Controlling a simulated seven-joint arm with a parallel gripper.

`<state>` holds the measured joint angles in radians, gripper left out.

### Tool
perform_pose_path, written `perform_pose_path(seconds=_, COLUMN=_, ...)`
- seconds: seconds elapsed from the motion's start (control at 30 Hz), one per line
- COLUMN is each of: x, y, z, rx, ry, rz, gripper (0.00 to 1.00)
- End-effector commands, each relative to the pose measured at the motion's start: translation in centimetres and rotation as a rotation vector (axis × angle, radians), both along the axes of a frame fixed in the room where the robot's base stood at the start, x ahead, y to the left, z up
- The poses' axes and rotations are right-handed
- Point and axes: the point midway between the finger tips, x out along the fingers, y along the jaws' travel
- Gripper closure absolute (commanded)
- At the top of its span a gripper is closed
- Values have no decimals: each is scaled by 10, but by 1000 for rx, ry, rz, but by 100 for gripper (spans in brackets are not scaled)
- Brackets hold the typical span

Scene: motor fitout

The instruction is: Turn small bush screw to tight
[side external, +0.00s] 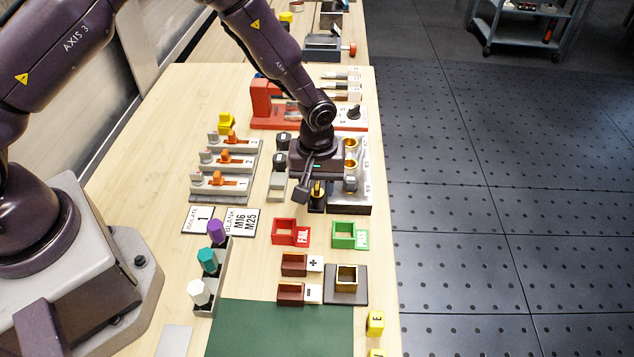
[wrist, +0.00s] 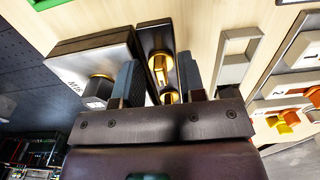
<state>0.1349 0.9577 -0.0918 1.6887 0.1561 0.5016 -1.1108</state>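A brass fitting (wrist: 160,68) stands on a narrow black block (wrist: 153,38) in the wrist view. It may be the small bush screw, but no label confirms this. The brass part also shows in the side view (side external: 317,189), close under my gripper (side external: 314,178). In the wrist view, the two blue-grey fingers of my gripper (wrist: 158,78) stand apart on either side of the brass, with visible gaps. A second brass piece (wrist: 170,97) shows lower between the fingers. A grey plate marked M16 (wrist: 90,58) carries a dark hexagonal part (wrist: 98,90) left of the fingers.
Brass-lined holes (side external: 350,143) lie in the grey block to the right of my gripper. Slider fixtures (side external: 222,182) stand to its left. The red FAIL tray (side external: 291,233) and green PASS tray (side external: 345,236) sit in front. A green mat (side external: 280,328) lies nearer.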

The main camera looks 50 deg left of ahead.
Motion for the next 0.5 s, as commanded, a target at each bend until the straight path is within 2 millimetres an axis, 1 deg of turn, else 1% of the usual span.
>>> perform_pose_path(seconds=0.03, x=0, y=0, z=0, rx=0, ry=0, rz=0, gripper=67)
perform_pose_path(seconds=0.07, x=0, y=0, z=0, rx=0, ry=0, rz=0, gripper=74)
perform_pose_path(seconds=0.1, x=0, y=0, z=0, rx=0, ry=0, rz=0, gripper=83)
perform_pose_path(seconds=0.17, x=0, y=0, z=0, rx=0, ry=0, rz=0, gripper=97)
perform_pose_path(seconds=0.2, x=0, y=0, z=0, rx=0, ry=0, rz=0, gripper=100)
perform_pose_path(seconds=0.5, x=0, y=0, z=0, rx=0, ry=0, rz=-20, gripper=100)
